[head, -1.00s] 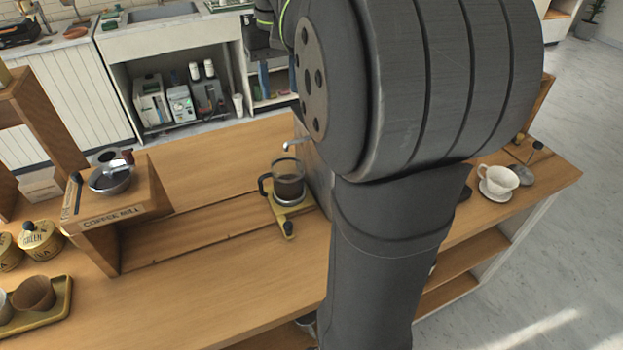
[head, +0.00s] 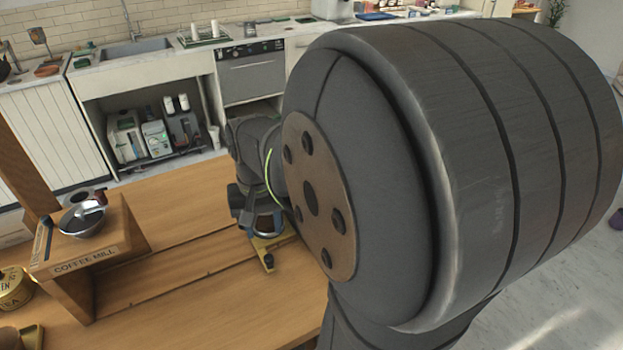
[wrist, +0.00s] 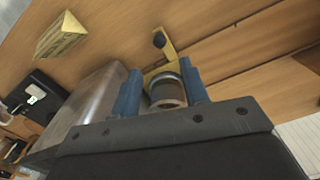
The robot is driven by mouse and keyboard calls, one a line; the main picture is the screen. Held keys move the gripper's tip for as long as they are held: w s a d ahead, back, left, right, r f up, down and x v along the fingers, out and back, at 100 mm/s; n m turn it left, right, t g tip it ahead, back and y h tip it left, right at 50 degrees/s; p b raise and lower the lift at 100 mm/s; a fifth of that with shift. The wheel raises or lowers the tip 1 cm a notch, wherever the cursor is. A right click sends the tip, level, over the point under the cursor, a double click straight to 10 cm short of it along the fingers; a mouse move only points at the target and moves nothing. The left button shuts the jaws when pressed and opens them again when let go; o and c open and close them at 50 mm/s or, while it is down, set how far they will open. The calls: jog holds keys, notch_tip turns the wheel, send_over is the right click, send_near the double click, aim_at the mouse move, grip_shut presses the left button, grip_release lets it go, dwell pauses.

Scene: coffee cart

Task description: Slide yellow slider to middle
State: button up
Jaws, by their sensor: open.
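The yellow slider (head: 264,243) sits at the right end of the long groove in the wooden counter, its dark knob toward the front. It also shows in the wrist view (wrist: 165,49), with the knob at its far end. A glass coffee carafe (wrist: 167,91) stands on the slider and is mostly hidden in the head view. My gripper (wrist: 160,82) is open, with its blue fingers on either side of the carafe in the wrist view. Whether the fingers touch the carafe I cannot tell. In the head view, my arm hides much of the area.
The coffee mill stand (head: 82,262) stands at the groove's left end. The counter groove (head: 185,278) between them is clear. A metal box (wrist: 85,108) stands close beside my gripper in the wrist view. A yellow wedge-shaped object (wrist: 61,37) lies beyond it.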

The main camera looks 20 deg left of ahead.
aim_at(268, 257)
notch_tip(268, 257, down, 11)
jog(key=shift+f, duration=0.1)
jog(key=shift+c, duration=0.4)
grip_shut()
